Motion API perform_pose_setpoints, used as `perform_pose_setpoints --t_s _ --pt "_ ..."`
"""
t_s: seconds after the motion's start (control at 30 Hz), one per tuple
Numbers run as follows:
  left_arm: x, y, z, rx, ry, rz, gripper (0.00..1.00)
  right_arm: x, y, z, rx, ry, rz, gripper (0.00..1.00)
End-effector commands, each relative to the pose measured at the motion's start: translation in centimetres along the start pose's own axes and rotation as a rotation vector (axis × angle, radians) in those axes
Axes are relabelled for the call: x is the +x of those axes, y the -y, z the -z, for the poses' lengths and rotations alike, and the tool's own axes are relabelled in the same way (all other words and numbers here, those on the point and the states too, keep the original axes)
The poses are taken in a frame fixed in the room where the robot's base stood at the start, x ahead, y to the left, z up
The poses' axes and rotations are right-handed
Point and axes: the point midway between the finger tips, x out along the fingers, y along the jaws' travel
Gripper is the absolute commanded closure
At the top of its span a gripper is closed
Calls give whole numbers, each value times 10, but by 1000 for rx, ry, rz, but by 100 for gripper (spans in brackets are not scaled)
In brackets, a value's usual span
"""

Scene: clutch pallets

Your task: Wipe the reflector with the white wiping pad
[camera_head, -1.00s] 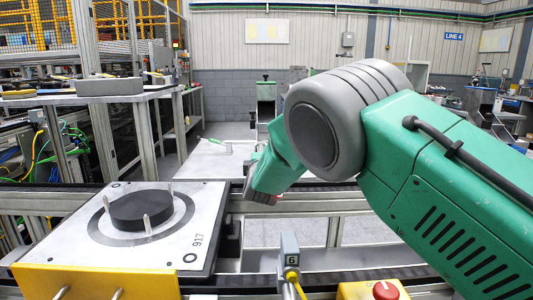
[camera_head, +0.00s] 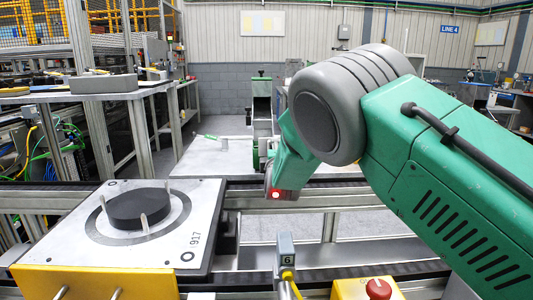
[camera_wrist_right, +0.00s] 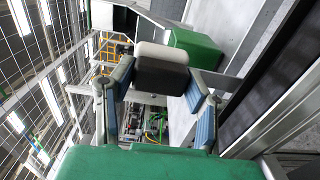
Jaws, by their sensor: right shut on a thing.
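In the right wrist view, my right gripper (camera_wrist_right: 161,84) has its two blue-padded fingers on either side of a white and dark grey block (camera_wrist_right: 162,66), which I take to be the white wiping pad. The gripper is shut on it. I cannot make out the reflector for certain in either view. My left gripper is not in view.
A pallet plate (camera_head: 60,226) marked 917 carries a black disc (camera_head: 138,208) and upright pins at left. A grey sensor box (camera_head: 286,246) marked 6 stands at the front rail, beside a yellow box with a red button (camera_head: 379,289). A pale table (camera_head: 205,160) stands behind.

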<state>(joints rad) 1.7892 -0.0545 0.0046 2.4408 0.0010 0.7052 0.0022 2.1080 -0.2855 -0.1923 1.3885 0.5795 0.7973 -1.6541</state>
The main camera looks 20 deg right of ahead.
Motion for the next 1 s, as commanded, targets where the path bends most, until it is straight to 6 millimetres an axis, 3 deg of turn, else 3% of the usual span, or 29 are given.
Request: perform_pose_setpoints --t_s 0.13,0.37,0.7,1.0 --pt "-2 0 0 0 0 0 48 -1 -1 -10 -1 1 0 81" --pt "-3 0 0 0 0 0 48 2 0 -11 -2 -2 0 81" --pt "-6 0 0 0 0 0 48 1 -1 16 -2 -4 -2 81" --pt "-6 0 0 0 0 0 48 0 0 28 -1 -3 0 81"
